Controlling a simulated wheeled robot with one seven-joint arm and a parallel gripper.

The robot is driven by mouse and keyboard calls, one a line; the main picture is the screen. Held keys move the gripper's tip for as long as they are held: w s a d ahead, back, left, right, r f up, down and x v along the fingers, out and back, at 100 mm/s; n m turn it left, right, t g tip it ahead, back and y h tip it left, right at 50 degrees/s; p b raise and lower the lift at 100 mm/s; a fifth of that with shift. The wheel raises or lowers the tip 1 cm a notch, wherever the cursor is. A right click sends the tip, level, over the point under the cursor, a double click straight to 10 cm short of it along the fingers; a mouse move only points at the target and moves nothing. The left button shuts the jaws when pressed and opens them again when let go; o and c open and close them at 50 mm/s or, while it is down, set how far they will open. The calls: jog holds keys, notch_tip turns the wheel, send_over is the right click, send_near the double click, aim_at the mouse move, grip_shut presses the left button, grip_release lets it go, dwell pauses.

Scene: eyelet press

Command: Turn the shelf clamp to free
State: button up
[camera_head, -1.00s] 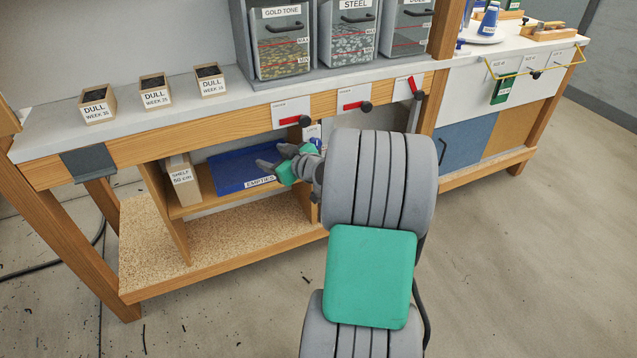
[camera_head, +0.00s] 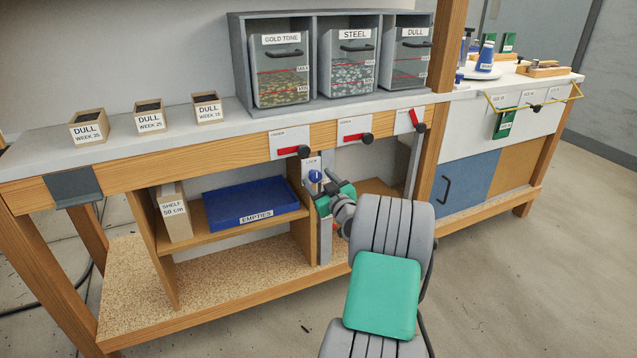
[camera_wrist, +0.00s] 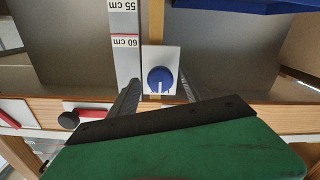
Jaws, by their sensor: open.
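The shelf clamp's blue knob (camera_head: 315,176) sits on a white plate (camera_head: 311,163) on the shelf's upright post, under the bench top. The plate's upper label appears to read LOCK. In the wrist view the knob (camera_wrist: 160,80) faces me, its white pointer line directed down in the picture. My gripper (camera_head: 329,188) is open, just in front of and slightly below the knob in the head view. In the wrist view its two fingers (camera_wrist: 158,92) stand left and right of the knob, with nothing visibly gripped. Whether they touch it cannot be told.
A grey scale strip (camera_wrist: 124,40) marked 55 and 60 cm runs beside the knob. A blue EMPTIES tray (camera_head: 250,203) and a box labelled SHELF 50 cm (camera_head: 174,212) stand on the shelf. Red-handled levers (camera_head: 293,150) line the bench front above.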

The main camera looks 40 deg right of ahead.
grip_shut()
dwell(0.5)
jog(key=shift+m, duration=0.3)
jog(key=m, duration=0.4)
jog(key=m+p, duration=0.1)
jog(key=m, duration=0.3)
jog(key=shift+r+m+p, duration=0.15)
jog(key=shift+m+p, duration=0.15)
jog(key=shift+p, duration=0.1)
jog(key=m+p, duration=0.2)
jog(key=m, duration=0.3)
jog(key=shift+p, duration=0.3)
jog(key=shift+m+p, duration=0.85)
jog(key=shift+m, duration=1.05)
